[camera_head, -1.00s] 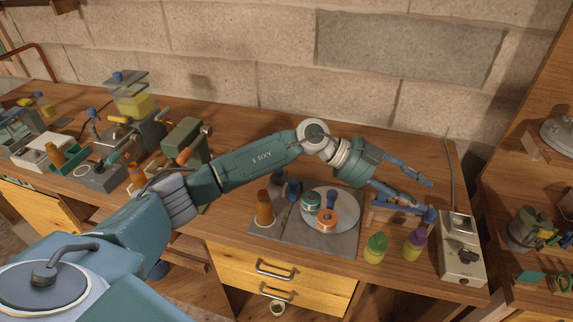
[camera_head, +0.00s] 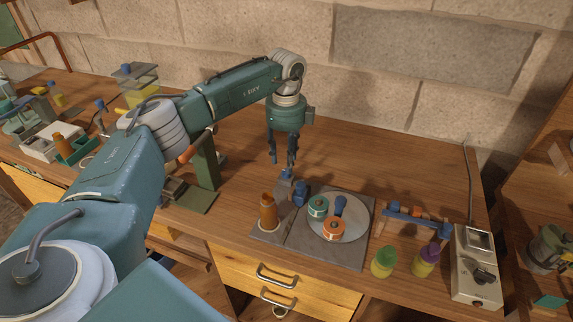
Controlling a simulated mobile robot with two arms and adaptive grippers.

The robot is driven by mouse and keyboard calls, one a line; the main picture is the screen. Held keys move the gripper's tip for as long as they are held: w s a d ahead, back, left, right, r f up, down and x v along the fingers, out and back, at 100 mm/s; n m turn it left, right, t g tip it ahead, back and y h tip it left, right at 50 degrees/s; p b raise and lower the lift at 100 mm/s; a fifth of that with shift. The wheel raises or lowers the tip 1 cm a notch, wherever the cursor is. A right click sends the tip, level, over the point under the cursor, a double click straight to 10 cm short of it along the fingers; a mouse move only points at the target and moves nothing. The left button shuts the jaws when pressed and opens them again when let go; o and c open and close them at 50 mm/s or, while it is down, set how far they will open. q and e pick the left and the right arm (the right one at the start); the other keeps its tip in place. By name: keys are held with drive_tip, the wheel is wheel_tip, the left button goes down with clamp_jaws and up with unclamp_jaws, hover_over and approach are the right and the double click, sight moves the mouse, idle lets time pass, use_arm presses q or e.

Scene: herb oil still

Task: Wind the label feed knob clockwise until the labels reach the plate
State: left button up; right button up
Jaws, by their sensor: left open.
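My left gripper (camera_head: 282,160) points down and is open, with its fingertips just above a small blue knob-like piece (camera_head: 287,175) on a grey stand behind the grey board (camera_head: 325,258). Whether they touch is hard to tell. A second dark blue piece (camera_head: 301,190) is close beside it. I cannot tell for sure which part is the label feed knob. A black knob (camera_head: 482,274) also shows on a cream box (camera_head: 470,245) at the right. No label strip or label plate is clearly visible. My right gripper is not in view.
Green-capped (camera_head: 384,262) and purple-capped (camera_head: 426,260) jars are near the front.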

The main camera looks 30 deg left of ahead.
use_arm(q)
drive_tip(key=shift+f+p, duration=0.3)
drive_tip(key=shift+f, duration=1.75)
clamp_jaws()
